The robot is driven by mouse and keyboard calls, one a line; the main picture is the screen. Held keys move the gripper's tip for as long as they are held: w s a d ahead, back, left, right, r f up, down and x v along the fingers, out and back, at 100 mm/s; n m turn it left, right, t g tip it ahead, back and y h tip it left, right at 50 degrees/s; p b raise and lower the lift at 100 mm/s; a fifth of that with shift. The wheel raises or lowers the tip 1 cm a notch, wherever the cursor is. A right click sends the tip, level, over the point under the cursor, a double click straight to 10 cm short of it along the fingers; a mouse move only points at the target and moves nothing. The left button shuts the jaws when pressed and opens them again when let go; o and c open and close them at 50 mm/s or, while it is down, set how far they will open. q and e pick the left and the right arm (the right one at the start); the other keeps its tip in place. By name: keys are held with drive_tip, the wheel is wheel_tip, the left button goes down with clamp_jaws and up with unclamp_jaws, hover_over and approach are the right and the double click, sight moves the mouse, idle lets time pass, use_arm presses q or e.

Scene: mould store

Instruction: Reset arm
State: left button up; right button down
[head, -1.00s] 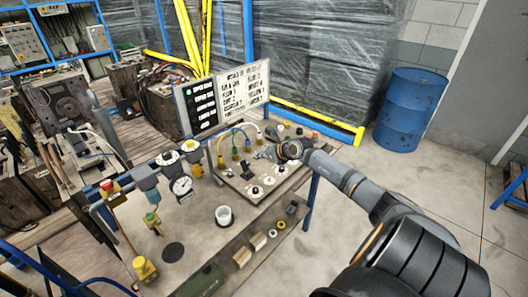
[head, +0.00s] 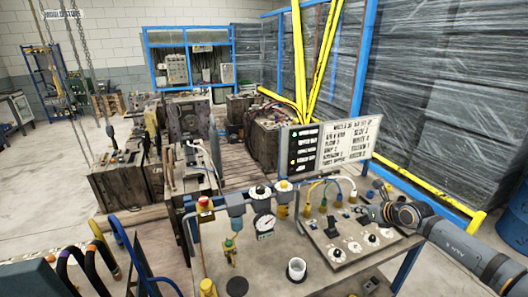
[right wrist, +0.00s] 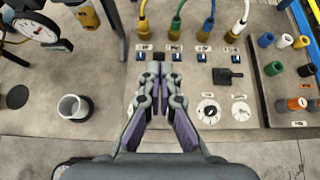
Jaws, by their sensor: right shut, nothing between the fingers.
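My right gripper (head: 364,215) reaches in from the right over the control panel (head: 325,243) on the bench. In the right wrist view my right gripper (right wrist: 160,73) is shut with nothing between its fingers. Its tips are in front of the panel's row of small blue switches, with a black lever switch (right wrist: 228,75) and white round dials (right wrist: 209,111) to the right. I cannot tell how high above the panel the fingers are. My left gripper is not in view.
A white cup (head: 296,269), a pressure gauge (head: 264,222) and a red-topped valve (head: 204,204) stand on the bench left of the panel. A display board (head: 330,146) stands behind. A blue barrel (head: 516,215) is at the right edge. Open floor lies at far left.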

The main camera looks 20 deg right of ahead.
drive_tip(key=a+r+m+t+y, duration=0.2)
drive_tip(key=a+r+m+t, duration=0.2)
drive_tip(key=a+m+t, duration=0.55)
drive_tip(key=s+a+f+m+g+h, duration=0.2)
drive_tip(key=s+f+m+g+h, duration=0.3)
drive_tip(key=m, duration=0.5)
drive_tip(key=s+a+f+m+g+h, duration=0.1)
drive_tip(key=s+f+m+g+h, duration=0.35)
drive_tip(key=m, duration=0.65)
drive_tip(key=s+a+f+m+g+y, duration=0.35)
drive_tip(key=s+a, duration=0.25)
drive_tip(key=s, duration=0.3)
drive_tip(key=s+a+f+m+g+y, duration=0.2)
drive_tip(key=s+a+f+g, duration=0.15)
drive_tip(key=s+a, duration=0.4)
wheel_tip(320, 180, down, 26)
drive_tip(key=s+d+r+g+b, duration=0.1)
drive_tip(key=s+d+b, duration=0.1)
drive_tip(key=d, duration=0.1)
use_arm(q)
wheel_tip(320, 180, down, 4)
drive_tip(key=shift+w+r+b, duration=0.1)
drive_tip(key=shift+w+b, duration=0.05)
drive_tip(key=shift+b, duration=0.8)
use_arm(e)
drive_tip(key=s+f+g, duration=0.1)
drive_tip(key=s+f, duration=1.9)
drive_tip(key=f, duration=0.1)
drive_tip(key=shift+d+m+g, duration=0.3)
drive_tip(key=shift+d, duration=0.15)
